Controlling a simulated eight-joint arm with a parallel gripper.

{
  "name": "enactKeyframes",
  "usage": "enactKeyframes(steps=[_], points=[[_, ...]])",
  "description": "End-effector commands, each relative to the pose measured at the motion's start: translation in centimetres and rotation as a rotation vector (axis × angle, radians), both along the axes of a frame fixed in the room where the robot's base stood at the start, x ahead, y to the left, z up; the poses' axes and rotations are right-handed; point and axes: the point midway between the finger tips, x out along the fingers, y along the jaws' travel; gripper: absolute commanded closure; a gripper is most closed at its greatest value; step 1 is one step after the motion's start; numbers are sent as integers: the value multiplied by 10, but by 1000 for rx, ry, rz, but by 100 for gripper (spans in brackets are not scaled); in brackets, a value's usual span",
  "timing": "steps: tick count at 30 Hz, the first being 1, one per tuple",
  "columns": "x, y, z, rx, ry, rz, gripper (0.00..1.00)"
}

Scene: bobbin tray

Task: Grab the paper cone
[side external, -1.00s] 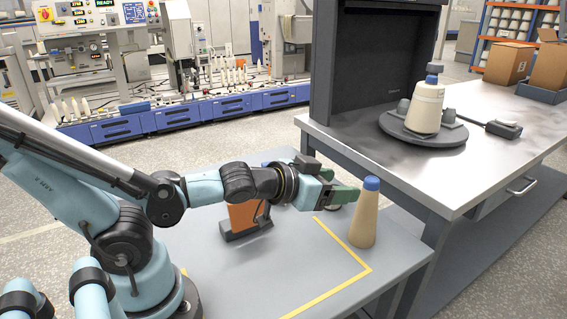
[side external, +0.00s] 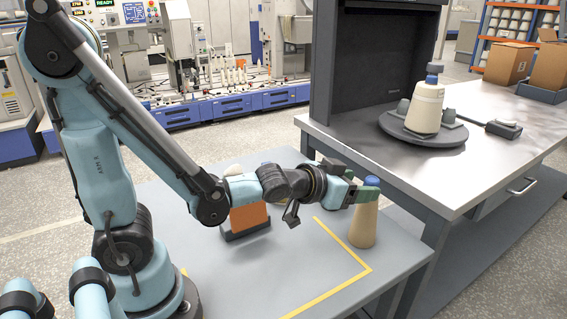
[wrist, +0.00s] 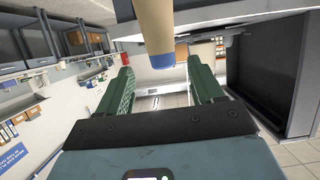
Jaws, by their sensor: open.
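The paper cone (side external: 363,226) is tan with a blue tip and stands upright near the right edge of the grey table. In the wrist view the cone (wrist: 155,18) comes down from the top edge, tip lowest, with its wide end out of frame. My gripper (side external: 364,188) is open, its green fingers level with the cone's upper part and overlapping the tip in the side view. In the wrist view my gripper (wrist: 160,68) has one finger on each side of the tip, with gaps at both. I cannot tell how deep the tip lies between them.
A yellow line (side external: 345,258) marks the grey table (side external: 240,280). An orange block (side external: 250,218) in a dark holder stands behind my wrist. A metal bench (side external: 500,150) at right carries a grey turntable (side external: 392,130) with a cream bobbin (side external: 427,108).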

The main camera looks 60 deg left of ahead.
Motion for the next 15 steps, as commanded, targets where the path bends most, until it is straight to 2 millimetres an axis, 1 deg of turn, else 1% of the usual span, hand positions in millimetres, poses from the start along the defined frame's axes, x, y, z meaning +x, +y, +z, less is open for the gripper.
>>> enactKeyframes(steps=[4, 7, 15], points=[[3, 0, -1, 0, 0, 0, 34], [9, 1, -2, -1, 0, 1, 34], [41, 3, -7, -1, 1, 0, 34]])
